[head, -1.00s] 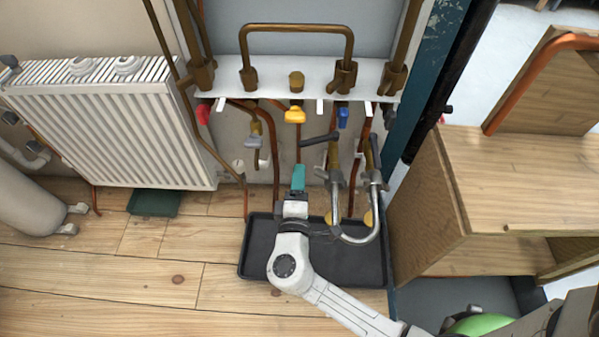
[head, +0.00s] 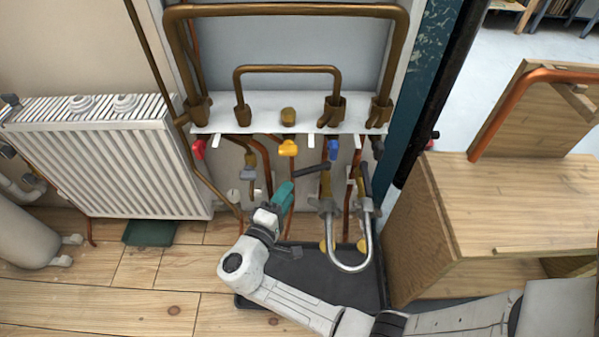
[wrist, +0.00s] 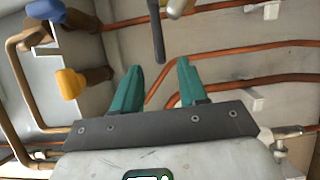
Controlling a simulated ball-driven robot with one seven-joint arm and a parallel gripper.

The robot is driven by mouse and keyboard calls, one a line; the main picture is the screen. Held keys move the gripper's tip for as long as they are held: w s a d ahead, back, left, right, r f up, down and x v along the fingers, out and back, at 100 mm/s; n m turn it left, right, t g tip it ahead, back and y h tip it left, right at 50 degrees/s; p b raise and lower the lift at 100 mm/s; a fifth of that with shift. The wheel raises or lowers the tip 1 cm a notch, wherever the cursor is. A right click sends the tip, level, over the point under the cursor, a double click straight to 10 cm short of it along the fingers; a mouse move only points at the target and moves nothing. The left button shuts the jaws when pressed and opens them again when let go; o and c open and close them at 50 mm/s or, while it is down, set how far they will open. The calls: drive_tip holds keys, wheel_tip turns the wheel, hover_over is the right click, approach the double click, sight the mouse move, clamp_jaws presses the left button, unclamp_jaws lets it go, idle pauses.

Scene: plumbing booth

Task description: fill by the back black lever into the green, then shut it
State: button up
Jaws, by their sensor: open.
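One black lever (head: 312,168) points left from a brass and grey valve below the white shelf. A second black lever (head: 367,178) stands steeply to its right; I cannot tell which is the back one. Chrome U-shaped pipes (head: 350,262) hang below these valves. My gripper (head: 283,190) is open and empty, left of and below the tip of the left-pointing lever. In the wrist view a black lever (wrist: 156,32) lies ahead of the gap between my teal fingers (wrist: 160,75), apart from them. A dark green flat thing (head: 150,233) lies on the floor under the radiator.
A black tray (head: 300,268) lies on the floor below the pipes. Red (head: 198,149), yellow (head: 288,148) and blue (head: 333,149) handles sit under the shelf (head: 260,128). A wooden box (head: 510,205) stands right; a white radiator (head: 110,155) is left.

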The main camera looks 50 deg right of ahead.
sight(298, 177)
drive_tip(key=b+x, duration=0.1)
drive_tip(key=x, duration=0.7)
drive_tip(key=shift+w+d+b, duration=0.1)
drive_tip(key=shift+d+b, duration=0.25)
drive_tip(key=shift+b, duration=0.05)
clamp_jaws()
